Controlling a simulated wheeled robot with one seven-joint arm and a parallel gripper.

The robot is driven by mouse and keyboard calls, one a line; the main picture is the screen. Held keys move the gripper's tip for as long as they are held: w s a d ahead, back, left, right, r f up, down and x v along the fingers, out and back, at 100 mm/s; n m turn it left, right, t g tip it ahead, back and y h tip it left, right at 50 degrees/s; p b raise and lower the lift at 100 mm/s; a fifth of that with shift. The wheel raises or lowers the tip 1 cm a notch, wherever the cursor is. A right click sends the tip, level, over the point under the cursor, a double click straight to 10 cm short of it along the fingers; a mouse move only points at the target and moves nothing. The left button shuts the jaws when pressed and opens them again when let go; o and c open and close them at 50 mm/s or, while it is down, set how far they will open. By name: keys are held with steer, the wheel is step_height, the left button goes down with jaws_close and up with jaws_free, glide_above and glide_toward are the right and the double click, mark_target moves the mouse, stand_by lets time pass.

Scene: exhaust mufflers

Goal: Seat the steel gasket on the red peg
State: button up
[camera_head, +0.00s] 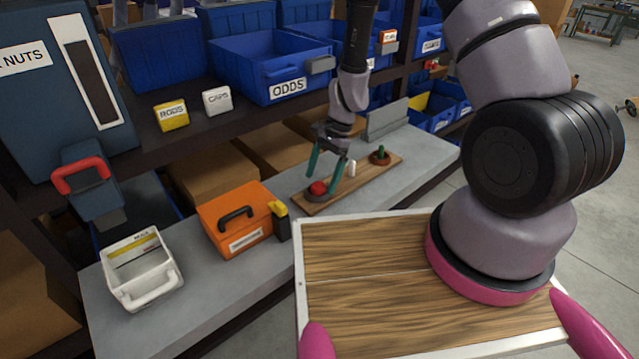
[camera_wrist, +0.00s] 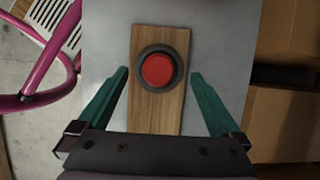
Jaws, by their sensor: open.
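The red peg (camera_head: 318,187) stands at the near end of a wooden board (camera_head: 305,208) on the grey bench. A dark grey ring, the steel gasket (camera_head: 322,198), lies around the red peg, low at the board. In the wrist view the gasket (camera_wrist: 179,70) encircles the round red top (camera_wrist: 157,71). My gripper (camera_head: 323,180) is open above the peg, with one teal finger on each side. In the wrist view the fingers (camera_wrist: 160,73) stand apart from the ring and hold nothing. How flat the ring sits is hard to tell.
A white peg (camera_head: 351,168) and a green peg (camera_head: 381,151) with a brown ring at its foot stand farther along the board. An orange case (camera_head: 233,220) and a white bin (camera_head: 142,270) stand left on the bench. Blue bins (camera_head: 270,68) fill the shelf behind.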

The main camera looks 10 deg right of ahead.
steer(key=v, duration=0.8)
steer(key=shift+r, duration=0.2)
steer(key=s+d+r+n+t, duration=0.1)
steer(key=d+r+n+t, duration=0.15)
steer(key=r, duration=0.95)
steer(key=d+r+n+t, duration=0.1)
steer(key=d+r+t, duration=0.15)
steer(key=r, duration=0.85)
steer(key=s+d+r+n+t, duration=0.1)
steer(key=s+d+r+t, duration=0.1)
steer(key=s+d+r, duration=0.2)
steer(key=s+d+r+n+t+h, duration=0.1)
steer(key=s+d+r+n+t, duration=0.1)
steer(key=s+d+r, duration=0.3)
steer(key=s+r, duration=0.4)
steer(key=r, duration=0.1)
steer(key=shift+s+r+t+h, duration=0.3)
